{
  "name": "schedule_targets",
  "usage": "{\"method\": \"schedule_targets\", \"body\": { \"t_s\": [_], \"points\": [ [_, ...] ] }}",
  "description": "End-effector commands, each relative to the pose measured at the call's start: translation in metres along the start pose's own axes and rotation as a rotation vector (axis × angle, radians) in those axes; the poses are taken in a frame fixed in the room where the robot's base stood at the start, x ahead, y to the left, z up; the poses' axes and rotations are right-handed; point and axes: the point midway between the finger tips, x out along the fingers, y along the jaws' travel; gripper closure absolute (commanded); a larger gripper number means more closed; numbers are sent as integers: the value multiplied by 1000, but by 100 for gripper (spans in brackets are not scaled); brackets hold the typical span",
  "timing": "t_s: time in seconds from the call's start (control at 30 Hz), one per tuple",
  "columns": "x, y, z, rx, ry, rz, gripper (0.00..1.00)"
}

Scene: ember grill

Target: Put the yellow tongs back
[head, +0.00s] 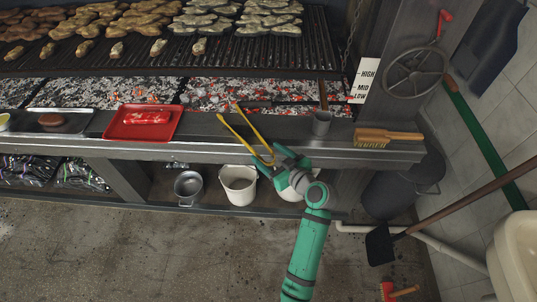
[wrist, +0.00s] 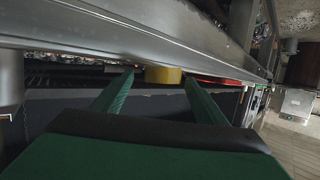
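The yellow tongs (head: 249,131) show in the head view with their two arms spread, pointing up-left across the steel ledge toward the coals. Their bent end is at the ledge's front edge, right by my gripper (head: 269,163). In the wrist view my gripper (wrist: 160,76) has its two green fingers apart. A yellow end of the tongs (wrist: 163,75) shows between and just beyond the fingertips, with a small gap on either side. I cannot tell whether the tongs rest fully on the ledge.
A red tray (head: 112,132) with red meat lies left on the ledge. A metal pot (head: 188,188) and white bucket (head: 238,185) stand below. The grill (head: 310,50) is behind.

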Motion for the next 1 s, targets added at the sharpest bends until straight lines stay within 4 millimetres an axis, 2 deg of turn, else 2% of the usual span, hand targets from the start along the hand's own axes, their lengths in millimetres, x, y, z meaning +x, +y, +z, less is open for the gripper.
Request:
{"method": "schedule_targets", "body": {
  "t_s": [0.23, 0.37, 0.8, 1.0],
  "points": [
    [-1, -1, 0, 0, -1, -1, 34],
    [-10, 0, 0, 0, 1, 0, 34],
    [-87, 0, 0, -1, 1, 1, 34],
    [-105, 0, 0, 0, 0, 0, 34]
  ]
}}
